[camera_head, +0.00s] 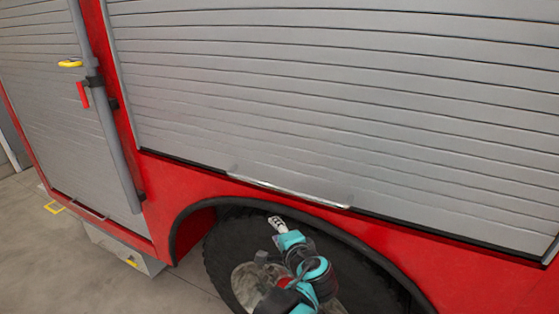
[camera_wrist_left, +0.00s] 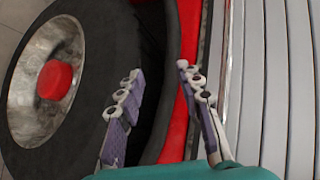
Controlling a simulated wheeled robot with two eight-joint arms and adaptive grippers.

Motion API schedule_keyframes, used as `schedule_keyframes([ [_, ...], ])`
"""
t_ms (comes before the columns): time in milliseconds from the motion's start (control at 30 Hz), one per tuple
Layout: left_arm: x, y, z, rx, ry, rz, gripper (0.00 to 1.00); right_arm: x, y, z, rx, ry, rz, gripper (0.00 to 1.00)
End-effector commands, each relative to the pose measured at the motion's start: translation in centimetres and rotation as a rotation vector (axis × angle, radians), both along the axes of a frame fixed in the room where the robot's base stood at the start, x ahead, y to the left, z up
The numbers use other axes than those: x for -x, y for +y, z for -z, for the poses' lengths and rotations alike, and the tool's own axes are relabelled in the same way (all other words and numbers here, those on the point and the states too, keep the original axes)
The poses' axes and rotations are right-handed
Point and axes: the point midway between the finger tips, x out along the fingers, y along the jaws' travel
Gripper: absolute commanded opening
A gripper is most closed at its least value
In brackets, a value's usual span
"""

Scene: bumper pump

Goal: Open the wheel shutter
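The wheel shutter (camera_head: 330,110) is a wide grey slatted shutter above the wheel, down over its opening. A thin silver handle bar (camera_head: 290,192) runs along its lower edge. In the left wrist view the shutter (camera_wrist_left: 275,80) fills the right side, with the bar (camera_wrist_left: 222,60) along its edge. My left gripper (camera_head: 277,224) is in front of the tyre, below the bar and apart from it. In the left wrist view the two fingers of this gripper (camera_wrist_left: 158,80) are spread with nothing between them. My right gripper is in neither view.
The wheel's black tyre (camera_head: 225,250) sits under a red arch with a dark rim (camera_head: 178,225). A second grey shutter (camera_head: 50,110) is at the left, with a grey vertical pipe (camera_head: 118,150) beside it. Bare floor (camera_head: 25,250) shows at lower left.

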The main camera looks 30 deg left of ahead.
Motion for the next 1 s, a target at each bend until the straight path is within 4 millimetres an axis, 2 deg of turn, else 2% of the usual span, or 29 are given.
schedule_keyframes([
  [33,-1.4,-0.4,-3.2,-0.085,-0.007,0.016,0.36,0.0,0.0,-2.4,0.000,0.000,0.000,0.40],
  [100,-2.7,-0.8,-5.4,-0.187,-0.016,0.029,0.36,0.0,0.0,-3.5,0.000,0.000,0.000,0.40],
  [233,-4.0,-1.4,-7.5,-0.297,-0.030,0.041,0.36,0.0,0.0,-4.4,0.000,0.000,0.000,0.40],
  [367,-4.8,-1.0,-7.7,-0.328,-0.033,0.042,0.36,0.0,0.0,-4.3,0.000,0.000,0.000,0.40],
  [733,-8.7,3.1,-6.8,-0.324,-0.033,0.041,0.36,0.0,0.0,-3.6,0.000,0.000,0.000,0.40],
  [1000,-9.7,4.1,-6.7,-0.324,-0.033,0.043,0.36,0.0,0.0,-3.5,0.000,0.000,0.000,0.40],
])
